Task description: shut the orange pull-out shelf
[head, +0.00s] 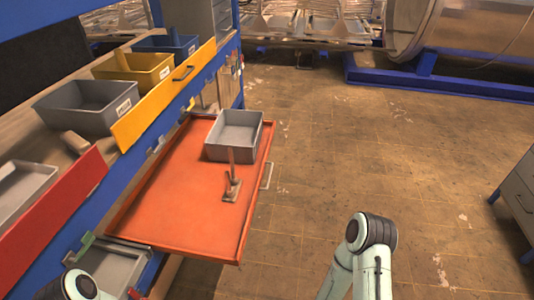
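The orange pull-out shelf (178,196) is pulled out from the blue rack on the left and sticks out over the floor. A grey metal handle (266,175) is on its outer right edge. A grey bin (236,133) stands at its far end, and a small brownish tool-like object (232,183) sits near the middle right. A pale arm link of mine with a dark joint shows at the lower right, to the right of the shelf and apart from it. Part of another joint of mine shows at the lower left. Neither gripper is in view.
The blue rack (60,253) holds a yellow-fronted shelf (150,108) with grey, yellow and blue bins above. A red-fronted shelf (55,208) is at the left. Open floor (350,140) lies right of the orange shelf. A grey cabinet (517,205) stands at the right edge.

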